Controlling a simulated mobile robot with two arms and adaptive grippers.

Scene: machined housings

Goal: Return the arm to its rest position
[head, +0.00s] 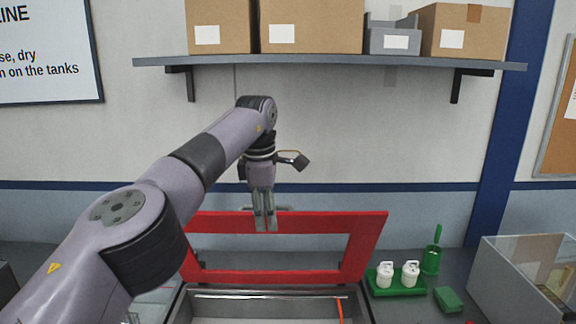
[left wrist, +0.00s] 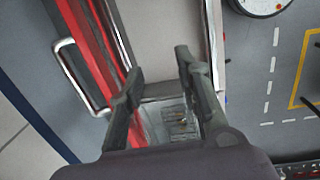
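My left arm reaches in from the left in the head view. Its gripper (head: 265,226) points down in front of the raised red-framed lid (head: 372,240) of a metal tank (head: 184,308). In the left wrist view the two fingers (left wrist: 158,64) stand apart with nothing held between them. The red frame edge (left wrist: 96,40) runs close beside the left finger in that view, and a metal handle (left wrist: 72,80) is beyond it. I cannot tell whether the finger touches the frame. My right gripper is in neither view.
A green tray (head: 398,290) with two white containers (head: 385,275), a green brush holder (head: 431,262) and a green block (head: 448,299) stand right of the tank. A grey bin (head: 505,285) is at far right. A shelf (head: 340,60) with boxes hangs above the arm.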

